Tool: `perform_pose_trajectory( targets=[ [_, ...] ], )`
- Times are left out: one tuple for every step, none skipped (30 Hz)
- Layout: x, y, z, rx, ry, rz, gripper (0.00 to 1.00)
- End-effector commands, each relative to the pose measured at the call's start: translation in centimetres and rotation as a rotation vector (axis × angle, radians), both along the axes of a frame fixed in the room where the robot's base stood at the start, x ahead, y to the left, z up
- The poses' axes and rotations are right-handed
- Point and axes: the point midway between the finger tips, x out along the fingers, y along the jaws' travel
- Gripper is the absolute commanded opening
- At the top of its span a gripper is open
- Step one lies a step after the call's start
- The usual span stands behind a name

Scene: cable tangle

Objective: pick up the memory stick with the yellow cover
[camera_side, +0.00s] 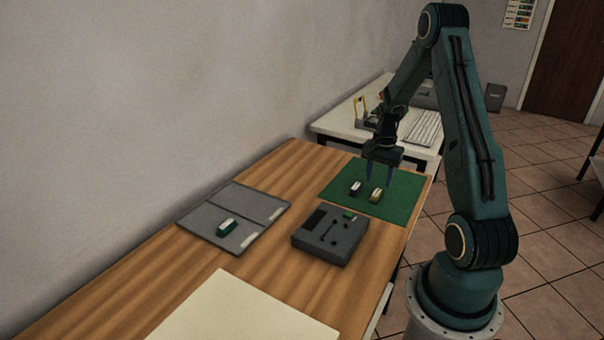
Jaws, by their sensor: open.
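The memory stick with the yellow cover (376,195) lies on the green mat (399,207). A second memory stick (355,188), with a dark and pale cover, lies on the mat just to its left. My gripper (379,181) is open and empty. It points down above the mat, with its fingertips close above the two sticks in the picture. From this one view I cannot tell its exact height or whether a finger touches anything.
A grey box (344,250) with dark slots and a green piece stands in front of the mat. A grey tray (202,224) holding a green and white stick (227,227) lies to the left. A cream sheet (235,312) lies nearest. A white table (340,125) with a keyboard stands behind.

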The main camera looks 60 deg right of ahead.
Motion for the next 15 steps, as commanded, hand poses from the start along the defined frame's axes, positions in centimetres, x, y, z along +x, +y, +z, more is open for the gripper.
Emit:
perform_pose_trajectory(
  targets=[
    [0.0, 0.0, 0.0, 0.0, 0.0, 0.0, 0.45],
    [0.0, 0.0, 0.0, 0.0, 0.0, 0.0, 0.45],
    [0.0, 0.0, 0.0, 0.0, 0.0, 0.0, 0.45],
    [0.0, 0.0, -0.1, 0.0, 0.0, 0.0, 0.45],
    [0.0, 0.0, -0.2, 0.001, 0.001, 0.0, 0.45],
    [0.0, 0.0, -0.3, 0.001, 0.001, 0.0, 0.45],
    [0.0, 0.1, -0.5, 0.002, 0.001, 0.0, 0.45],
    [0.0, 0.1, -0.7, 0.002, 0.002, 0.0, 0.45],
    [0.0, 0.1, -1.1, 0.003, 0.002, 0.0, 0.45],
    [0.0, 0.1, -1.4, 0.003, 0.002, 0.0, 0.45],
    [0.0, 0.1, -1.7, 0.003, 0.002, 0.0, 0.45],
    [0.0, 0.1, -2.1, 0.003, 0.002, 0.0, 0.45],
    [0.0, 0.2, -2.5, 0.003, 0.002, 0.0, 0.45],
    [0.0, 0.2, -2.9, 0.003, 0.002, 0.0, 0.45],
    [0.0, 0.2, -3.3, 0.003, 0.002, 0.0, 0.45]
  ],
)
